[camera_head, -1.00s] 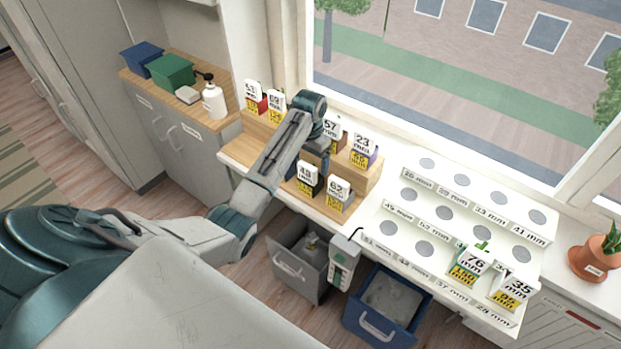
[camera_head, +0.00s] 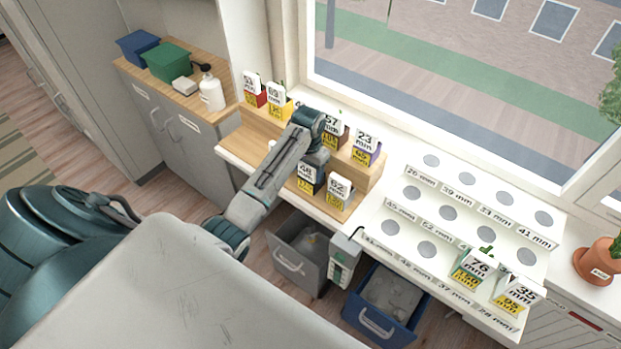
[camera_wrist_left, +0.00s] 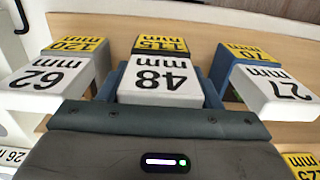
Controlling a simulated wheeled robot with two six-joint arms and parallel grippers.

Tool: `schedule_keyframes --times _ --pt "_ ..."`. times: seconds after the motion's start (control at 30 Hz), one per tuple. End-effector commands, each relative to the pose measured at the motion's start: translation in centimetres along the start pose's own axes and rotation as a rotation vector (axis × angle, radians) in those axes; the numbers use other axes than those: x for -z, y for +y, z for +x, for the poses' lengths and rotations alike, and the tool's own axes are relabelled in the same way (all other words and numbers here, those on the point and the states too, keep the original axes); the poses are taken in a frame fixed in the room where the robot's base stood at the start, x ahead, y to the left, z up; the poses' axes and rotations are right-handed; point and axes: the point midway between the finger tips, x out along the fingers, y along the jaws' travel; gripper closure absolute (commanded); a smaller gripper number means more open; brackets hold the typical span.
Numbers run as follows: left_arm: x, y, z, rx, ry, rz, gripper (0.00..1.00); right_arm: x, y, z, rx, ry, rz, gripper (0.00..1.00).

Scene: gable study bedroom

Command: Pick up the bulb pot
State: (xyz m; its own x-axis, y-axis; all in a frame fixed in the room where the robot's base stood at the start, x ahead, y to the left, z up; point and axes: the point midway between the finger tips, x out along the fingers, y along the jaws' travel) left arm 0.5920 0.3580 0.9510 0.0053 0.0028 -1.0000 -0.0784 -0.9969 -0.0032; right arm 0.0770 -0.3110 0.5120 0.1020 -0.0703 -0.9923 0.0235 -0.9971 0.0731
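Several small pots with white-and-yellow number tags stand on a stepped wooden stand (camera_head: 366,178); I cannot tell which is the bulb pot. The pot tagged 48 mm (camera_head: 306,174) is on the lower front step, left of the pot tagged 62 mm (camera_head: 340,192). My left gripper (camera_head: 316,158) is just above and behind the 48 mm tag and covers part of it. In the left wrist view the 48 mm tag (camera_wrist_left: 160,78) is straight ahead, with dark finger parts apart at its two sides. The pot bodies are mostly hidden there. My right gripper is not in view.
The pots tagged 57 mm (camera_head: 333,130) and 23 mm (camera_head: 366,146) stand close behind. A white tiered rack (camera_head: 405,245) with round recesses is to the right, holding two tagged pots. A grey bin (camera_head: 297,262) and a blue bin (camera_head: 375,318) are below.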

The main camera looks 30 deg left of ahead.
Motion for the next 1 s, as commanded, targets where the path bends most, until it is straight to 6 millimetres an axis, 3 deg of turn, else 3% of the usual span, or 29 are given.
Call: schedule_keyframes --times 0.03,0.23,0.57,0.9,1.0 --pt "0.0 0.0 0.0 0.0 0.0 0.0 0.56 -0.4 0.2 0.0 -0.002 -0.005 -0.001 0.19" --pt "0.0 0.0 0.1 0.0 -0.001 0.0 0.95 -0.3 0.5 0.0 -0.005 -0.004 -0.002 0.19" --pt "0.0 -0.1 -0.5 0.0 -0.001 -0.001 0.95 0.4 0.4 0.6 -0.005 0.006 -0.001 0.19" --pt "0.1 -0.1 -7.6 0.002 0.005 0.0 0.95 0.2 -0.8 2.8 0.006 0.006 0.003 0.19" --pt "0.0 0.0 -9.3 0.0 -0.001 -0.001 0.95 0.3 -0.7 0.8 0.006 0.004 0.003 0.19"
